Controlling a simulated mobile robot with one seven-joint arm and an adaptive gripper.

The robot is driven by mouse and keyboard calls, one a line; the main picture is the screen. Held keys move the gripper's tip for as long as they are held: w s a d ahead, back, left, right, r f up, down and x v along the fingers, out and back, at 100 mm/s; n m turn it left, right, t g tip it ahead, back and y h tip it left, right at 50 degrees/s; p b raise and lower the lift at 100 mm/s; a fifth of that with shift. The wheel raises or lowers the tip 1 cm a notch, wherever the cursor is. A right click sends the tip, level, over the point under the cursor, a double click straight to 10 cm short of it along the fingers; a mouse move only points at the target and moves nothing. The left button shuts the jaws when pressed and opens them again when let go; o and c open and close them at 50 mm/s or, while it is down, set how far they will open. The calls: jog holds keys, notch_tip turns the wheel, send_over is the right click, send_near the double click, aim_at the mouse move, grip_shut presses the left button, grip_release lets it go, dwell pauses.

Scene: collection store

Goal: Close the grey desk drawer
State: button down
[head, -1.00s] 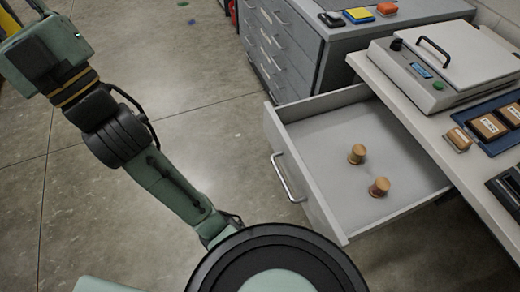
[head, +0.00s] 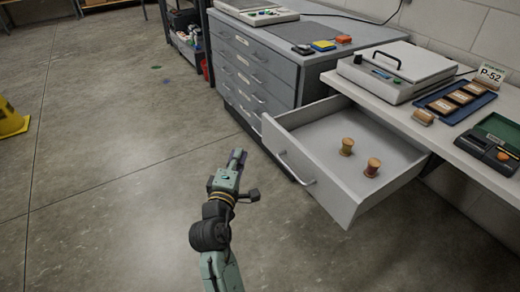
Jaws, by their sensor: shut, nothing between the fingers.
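The grey desk drawer (head: 345,208) is pulled well out from under the desk top (head: 440,130). A curved metal handle (head: 297,170) is on its front panel, which faces left. Two small wooden stamp-like pieces, one (head: 347,147) farther back and one (head: 372,167) nearer, stand inside on the drawer's floor. My gripper (head: 238,157) is shut and empty, left of the drawer front and apart from the handle. The arm reaches up from the bottom of the head view.
A grey cabinet (head: 255,75) with several drawers stands behind the open drawer. The desk top bears a white device (head: 390,72), a blue tray (head: 452,112) and a green case (head: 490,143). A yellow floor sign (head: 10,120) stands far left. The floor (head: 110,170) left of my arm is clear.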

jog(key=d+f, duration=0.2)
jog(key=p, duration=0.2)
send_near(268, 126)
jog(key=w+a, duration=0.2)
jog(key=a, duration=0.1)
jog(key=shift+h, duration=0.4)
jog(key=w+d, duration=0.1)
jog(key=w+d+p, duration=0.1)
jog(key=d, duration=0.1)
jog(key=shift+w+r, duration=0.25)
jog(key=shift+w, duration=0.15)
jog(key=shift+w+d, duration=0.1)
